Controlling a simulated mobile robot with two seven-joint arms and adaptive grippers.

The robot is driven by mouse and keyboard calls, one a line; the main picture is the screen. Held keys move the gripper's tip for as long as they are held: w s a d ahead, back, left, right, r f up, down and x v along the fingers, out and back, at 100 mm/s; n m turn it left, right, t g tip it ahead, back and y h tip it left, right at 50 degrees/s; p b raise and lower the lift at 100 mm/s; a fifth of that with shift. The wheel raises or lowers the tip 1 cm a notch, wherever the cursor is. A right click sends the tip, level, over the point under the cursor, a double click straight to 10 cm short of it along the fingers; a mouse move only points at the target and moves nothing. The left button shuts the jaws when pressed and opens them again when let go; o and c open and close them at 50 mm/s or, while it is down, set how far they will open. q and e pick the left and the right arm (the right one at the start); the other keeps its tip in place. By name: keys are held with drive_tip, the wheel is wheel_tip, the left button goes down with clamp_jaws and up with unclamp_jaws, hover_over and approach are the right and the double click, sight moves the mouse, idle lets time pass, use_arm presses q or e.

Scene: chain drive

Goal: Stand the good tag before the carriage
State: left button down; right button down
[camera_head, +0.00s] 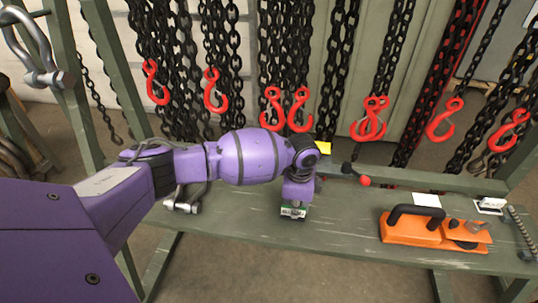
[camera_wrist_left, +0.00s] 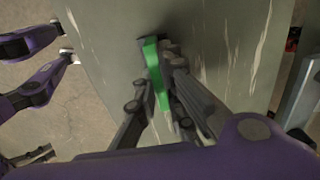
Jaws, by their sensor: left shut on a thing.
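My left gripper (camera_head: 296,201) points down over the grey-green bench and is shut on a small green tag (camera_head: 293,212). In the left wrist view the green tag (camera_wrist_left: 156,72) is a thin strip between the fingers (camera_wrist_left: 158,58); its lower part is partly hidden by them. In the head view the tag's face has a pale band, with print too small to read. I cannot tell whether its lower edge touches the bench. An orange block with a black handle (camera_head: 412,231), perhaps the carriage, lies on the bench to the right, apart from the gripper. My right gripper is not in view.
The bench (camera_head: 345,225) is clear between the tag and the orange block. White cards (camera_head: 427,200) (camera_head: 490,206) lie near the block. Black chains with red hooks (camera_head: 370,120) hang behind.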

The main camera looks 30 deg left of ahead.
use_arm(q)
drive_tip(key=shift+w, duration=0.1)
drive_tip(key=shift+f, duration=0.1)
drive_tip(key=c, duration=1.8)
unclamp_jaws()
drive_tip(key=shift+c, duration=0.2)
wheel_tip(320, 180, up, 12)
drive_tip(key=p, duration=0.1)
drive_tip(key=shift+r, duration=0.25)
